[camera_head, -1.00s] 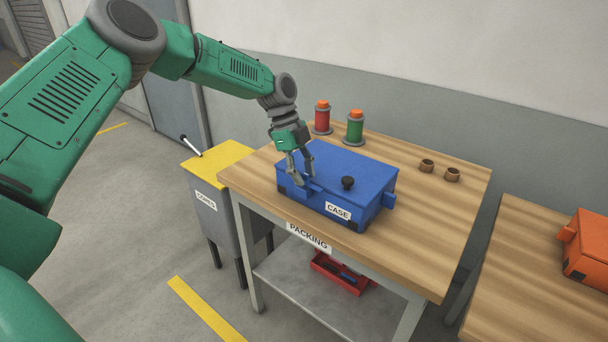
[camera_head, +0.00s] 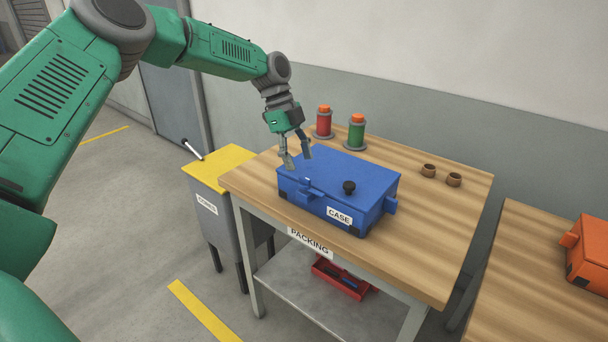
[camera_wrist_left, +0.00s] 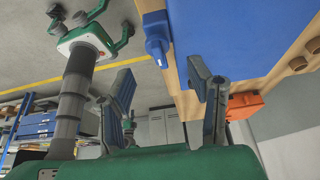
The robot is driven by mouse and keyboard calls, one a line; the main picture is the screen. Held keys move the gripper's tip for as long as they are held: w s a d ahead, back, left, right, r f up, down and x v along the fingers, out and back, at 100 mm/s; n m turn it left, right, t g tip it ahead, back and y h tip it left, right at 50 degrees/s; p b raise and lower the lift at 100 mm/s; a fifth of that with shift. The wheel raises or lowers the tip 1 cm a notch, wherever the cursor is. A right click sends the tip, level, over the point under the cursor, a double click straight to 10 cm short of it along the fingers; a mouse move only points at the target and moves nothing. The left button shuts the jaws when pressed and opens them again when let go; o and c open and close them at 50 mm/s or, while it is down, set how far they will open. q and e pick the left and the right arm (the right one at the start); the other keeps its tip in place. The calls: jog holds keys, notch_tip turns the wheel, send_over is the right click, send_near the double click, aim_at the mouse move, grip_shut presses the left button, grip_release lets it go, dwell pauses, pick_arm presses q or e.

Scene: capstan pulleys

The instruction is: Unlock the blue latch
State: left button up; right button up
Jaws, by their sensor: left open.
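The blue case (camera_head: 350,178) sits on the packing table with its lid down. The blue latch (camera_head: 306,195) sticks out from the case's front near its left end; a blue tab on the case's edge also shows in the left wrist view (camera_wrist_left: 157,40). My left gripper (camera_head: 298,160) is open and empty, its fingers pointing down above the case's rear left part, apart from the latch. The left wrist view shows its two fingers (camera_wrist_left: 160,75) spread with nothing between them.
An orange case (camera_head: 590,250) is on the neighbouring table.

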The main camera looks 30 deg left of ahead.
pick_arm(q)
jog(key=v, duration=0.6)
jog(key=shift+a, duration=0.1)
dwell(0.4)
